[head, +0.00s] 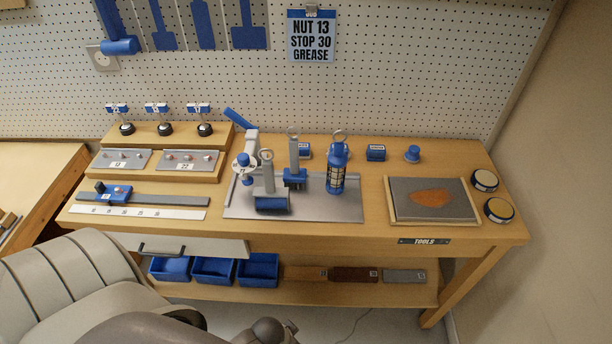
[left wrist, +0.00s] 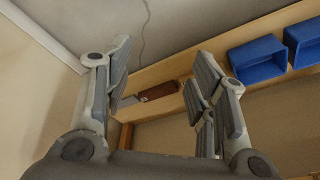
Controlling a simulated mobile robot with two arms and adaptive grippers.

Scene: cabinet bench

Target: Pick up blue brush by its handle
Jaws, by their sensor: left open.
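I cannot make out for certain which object is the blue brush. Flat blue shapes (head: 250,38) with narrow stems and wider lower ends show on the pegboard. A dark blue cylinder (head: 271,204) with a grey upright part lies on the grey plate (head: 235,209) on the bench. My left gripper (left wrist: 160,100) is open and empty in the left wrist view, low in front of the bench. Beyond its fingers a brown block (left wrist: 159,90) lies on the lower shelf. The fingertips are not clearly visible in the head view. My right gripper is in neither view.
Blue bins (head: 258,271) sit on the lower shelf beside several blocks (head: 355,275). A caged blue lamp (head: 337,172) stands on the plate. A tray with an orange patch (head: 430,198) and two round tins (head: 499,210) are at the right. The bench's front right top is clear.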

